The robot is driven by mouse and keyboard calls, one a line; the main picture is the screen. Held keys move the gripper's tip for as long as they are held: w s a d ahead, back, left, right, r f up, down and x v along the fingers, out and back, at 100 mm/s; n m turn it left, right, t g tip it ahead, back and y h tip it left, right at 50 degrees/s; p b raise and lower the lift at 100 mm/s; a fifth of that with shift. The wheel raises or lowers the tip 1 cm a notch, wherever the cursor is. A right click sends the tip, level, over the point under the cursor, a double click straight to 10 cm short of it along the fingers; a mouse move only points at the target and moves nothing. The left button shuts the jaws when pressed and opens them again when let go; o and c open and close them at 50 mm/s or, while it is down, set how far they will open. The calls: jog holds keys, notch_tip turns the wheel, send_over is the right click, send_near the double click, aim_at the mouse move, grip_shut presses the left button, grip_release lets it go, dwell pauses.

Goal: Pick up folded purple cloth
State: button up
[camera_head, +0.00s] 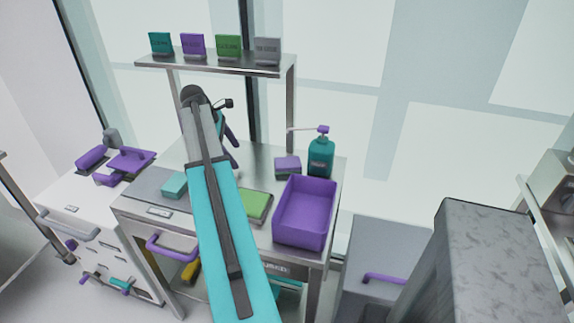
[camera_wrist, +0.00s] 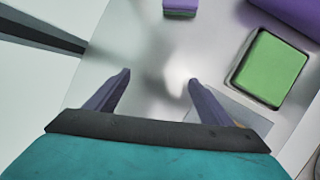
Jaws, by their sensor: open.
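The folded purple cloth (camera_head: 287,163) looks like a small purple block on the metal table, beside the teal pump bottle and behind the purple bin. In the wrist view the cloth (camera_wrist: 180,6) shows only partly at the top edge, with a greenish band along its near side. My gripper (camera_head: 233,144) is above the back of the table, to the left of the cloth. In the wrist view my gripper (camera_wrist: 156,82) has its two purple fingers spread wide, with bare table between them. It is empty and apart from the cloth.
The purple bin (camera_head: 305,183) stands at the table's right, the teal pump bottle (camera_head: 320,158) behind it. A green block (camera_wrist: 268,68) lies in a dark-edged tray. A teal block (camera_head: 174,185) lies left. A shelf (camera_head: 215,65) with several labelled cards rises behind.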

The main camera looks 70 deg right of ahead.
jog(key=shift+n+g+y, duration=0.3)
jog(key=shift+y, duration=0.4)
jog(key=s, duration=0.5)
jog(key=shift+d+r, duration=0.25)
jog(key=shift+d, duration=0.05)
jog(key=p, duration=0.3)
send_over(287, 162)
jog(key=w+a, duration=0.1)
jog(key=w, duration=0.2)
jog(key=shift+w+a, duration=0.1)
jog(key=shift+a, duration=0.05)
jog(key=shift+s, duration=0.4)
jog(key=shift+s+d+f+p, duration=0.2)
jog(key=shift+s+d+p, duration=0.05)
jog(key=shift+p, duration=0.1)
jog(key=x, duration=0.3)
jog(key=shift+s+f+p, duration=0.1)
jog(key=shift+f+p, duration=0.1)
jog(key=shift+p, duration=0.2)
jog(key=shift+s+d+f, duration=0.15)
jog(key=shift+f, duration=0.4)
